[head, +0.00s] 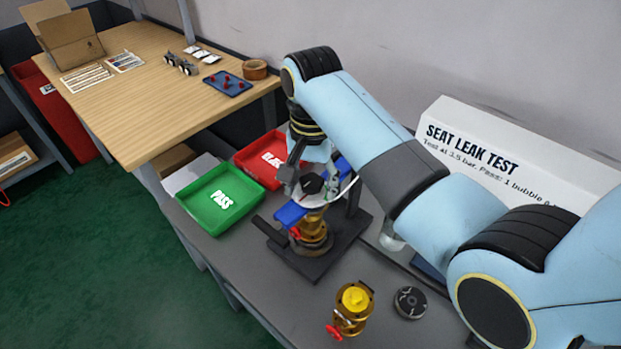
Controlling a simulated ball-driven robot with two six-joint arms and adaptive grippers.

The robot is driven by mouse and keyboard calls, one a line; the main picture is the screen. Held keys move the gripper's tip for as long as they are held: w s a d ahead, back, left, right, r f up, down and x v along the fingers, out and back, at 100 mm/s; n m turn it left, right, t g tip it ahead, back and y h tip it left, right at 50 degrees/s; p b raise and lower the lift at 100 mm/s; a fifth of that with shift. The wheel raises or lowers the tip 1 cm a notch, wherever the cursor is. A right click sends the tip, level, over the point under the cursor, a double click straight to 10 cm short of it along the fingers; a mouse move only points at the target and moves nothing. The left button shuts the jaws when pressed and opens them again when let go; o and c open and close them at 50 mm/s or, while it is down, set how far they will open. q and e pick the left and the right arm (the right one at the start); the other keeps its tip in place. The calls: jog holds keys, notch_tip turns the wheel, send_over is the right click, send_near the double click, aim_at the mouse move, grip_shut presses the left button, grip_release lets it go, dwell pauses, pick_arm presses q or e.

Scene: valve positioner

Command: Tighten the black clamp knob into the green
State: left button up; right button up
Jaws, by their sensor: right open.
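The black clamp knob (312,184) sits on top of the test fixture, above a blue clamp bar (291,214). A pale round dial (314,201) lies under the knob; a small green patch shows at its right side, but its pointer cannot be read. A brass valve (314,238) with a red handle stands under the bar on the dark base plate (312,268). My right gripper (306,179) points down at the knob from above, its fingers open close around it; contact cannot be told. My left gripper is not in view.
A green PASS tray (207,222) and a red tray (246,163) stand left of the fixture. Another brass valve with a yellow top (353,302) and a black round part (410,302) stand in front. A SEAT LEAK TEST sign (480,150) stands behind my right arm.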

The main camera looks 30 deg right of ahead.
jog(key=shift+r+n+p, duration=0.15)
jog(key=shift+n+p, duration=0.45)
jog(key=shift+p, duration=0.1)
jog(key=shift+n, duration=1)
jog(key=n, duration=0.3)
jog(key=shift+n, duration=0.3)
jog(key=shift+c, duration=0.4)
jog(key=shift+f, duration=0.2)
grip_shut()
